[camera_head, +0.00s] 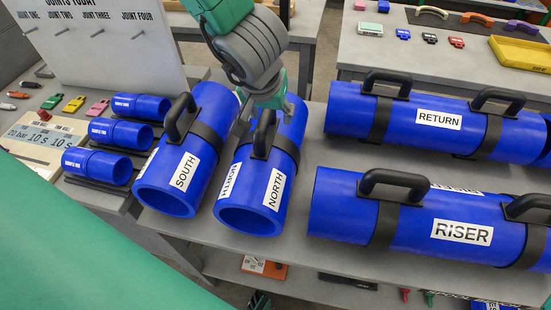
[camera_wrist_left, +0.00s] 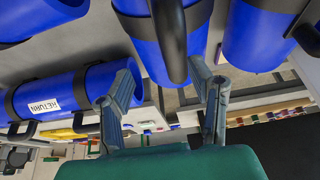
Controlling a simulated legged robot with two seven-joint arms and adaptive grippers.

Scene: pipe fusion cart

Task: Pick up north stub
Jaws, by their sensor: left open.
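The north stub (camera_head: 240,198) is a short blue pipe labelled NORTH, with a black band and a black carrying handle (camera_head: 264,132) on top. It lies on the grey cart, its open end toward me. My left gripper (camera_head: 262,106) comes down from above at the handle's far end, hiding part of the stub. In the left wrist view, my left gripper (camera_wrist_left: 167,92) has its fingers spread. The black handle (camera_wrist_left: 170,40) shows between the finger directions, with the blue stub (camera_wrist_left: 142,48) behind it. I cannot tell whether the fingers touch the handle. My right gripper is not identifiable.
The south stub (camera_head: 180,167) lies close on the left. The riser pipe (camera_head: 334,205) and return pipe (camera_head: 350,113) lie on the right, both with handles. Sample pipes (camera_head: 118,134) sit at the far left. A lower shelf (camera_head: 310,287) holds small items.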

